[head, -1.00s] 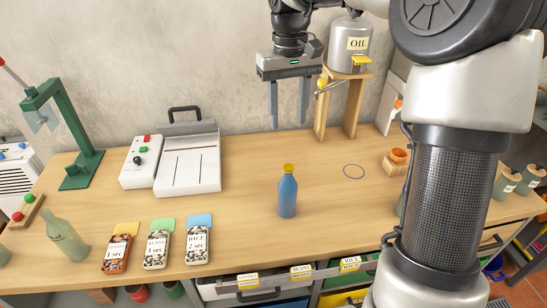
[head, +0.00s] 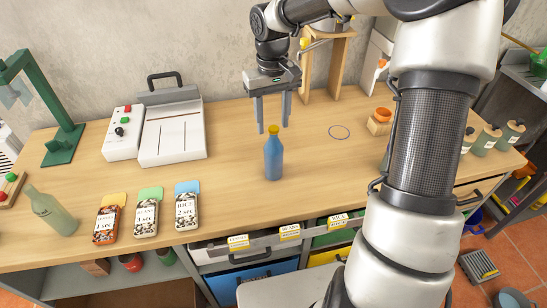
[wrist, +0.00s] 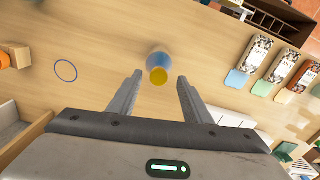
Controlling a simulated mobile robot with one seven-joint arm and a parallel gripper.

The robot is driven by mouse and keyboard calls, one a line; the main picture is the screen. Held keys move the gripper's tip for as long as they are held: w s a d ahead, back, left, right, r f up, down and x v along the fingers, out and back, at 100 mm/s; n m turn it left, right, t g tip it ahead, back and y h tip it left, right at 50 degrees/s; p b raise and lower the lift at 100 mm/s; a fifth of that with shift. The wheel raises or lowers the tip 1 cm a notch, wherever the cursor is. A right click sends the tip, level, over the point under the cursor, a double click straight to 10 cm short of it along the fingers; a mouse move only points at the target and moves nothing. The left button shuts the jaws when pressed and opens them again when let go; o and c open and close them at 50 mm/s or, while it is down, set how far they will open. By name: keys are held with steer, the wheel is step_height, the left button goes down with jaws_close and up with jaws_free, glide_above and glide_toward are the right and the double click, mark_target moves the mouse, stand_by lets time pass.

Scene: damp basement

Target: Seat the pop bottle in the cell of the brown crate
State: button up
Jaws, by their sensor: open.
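The pop bottle (head: 273,160) is blue with a yellow cap and stands upright on the wooden bench. My gripper (head: 273,128) is open and empty, pointing down with its fingertips at about the height of the cap. In the wrist view the bottle (wrist: 158,60) shows just beyond and between the two open fingers of my gripper (wrist: 159,79).
Labelled jar-pictured packs (head: 146,218) and a pale green bottle (head: 50,212) are on the left of the bench (head: 230,205). A grey-white device (head: 172,135) and a wooden stand (head: 330,70) are behind. A blue ring (head: 339,132) marks bare bench to the right.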

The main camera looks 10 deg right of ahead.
mark_target(274, 128)
step_height(274, 128, down, 3)
steer(key=shift+s+d+f, duration=0.1)
steer(key=shift+f, duration=0.1)
steer(key=shift+c, duration=0.3)
jaws_close()
